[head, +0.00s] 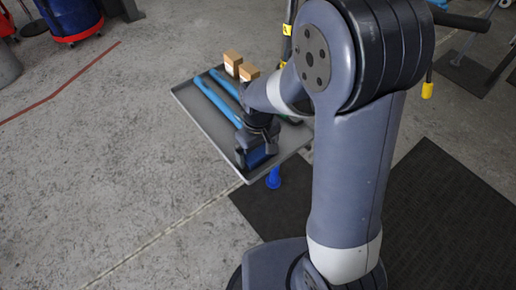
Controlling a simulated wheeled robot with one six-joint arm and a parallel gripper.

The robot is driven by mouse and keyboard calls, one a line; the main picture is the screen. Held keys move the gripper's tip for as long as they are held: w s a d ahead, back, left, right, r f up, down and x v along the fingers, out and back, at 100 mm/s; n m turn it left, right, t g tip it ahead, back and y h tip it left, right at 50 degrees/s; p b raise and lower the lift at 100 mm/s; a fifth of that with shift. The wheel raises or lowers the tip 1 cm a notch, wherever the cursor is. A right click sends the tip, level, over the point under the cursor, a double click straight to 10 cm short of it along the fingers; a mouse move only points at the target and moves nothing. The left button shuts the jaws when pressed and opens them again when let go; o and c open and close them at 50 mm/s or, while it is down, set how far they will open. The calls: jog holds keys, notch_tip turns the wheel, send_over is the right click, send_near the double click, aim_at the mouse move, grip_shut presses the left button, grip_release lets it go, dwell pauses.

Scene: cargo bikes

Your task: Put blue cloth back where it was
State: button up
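A dark blue piece that looks like the cloth (256,158) is at the near corner of the grey tray (205,133). My gripper (257,155) points down right over it, with a finger on either side. The arm and gripper hide part of the blue piece. I cannot tell whether the fingers press on it or whether it rests on the tray floor.
Light blue tubes (217,101) lie in the tray, with two small cardboard boxes (240,66) at its far end. A bright blue part (273,179) shows below the tray edge. A dark mat (432,215) lies at right.

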aim_at(258, 149)
jog(key=shift+o, duration=0.2)
jog(key=shift+r, duration=0.1)
notch_tip(258, 149, up, 12)
jog(key=p, duration=0.2)
jog(key=shift+r, duration=0.15)
dwell(0.3)
notch_tip(258, 149, down, 13)
jog(key=shift+f+b, duration=0.1)
jog(key=shift+b, duration=1.15)
notch_tip(258, 149, up, 2)
jog(key=shift+w+p, duration=0.1)
jog(key=shift+p, duration=0.35)
jog(key=shift+r, duration=0.7)
jog(key=shift+f, duration=0.1)
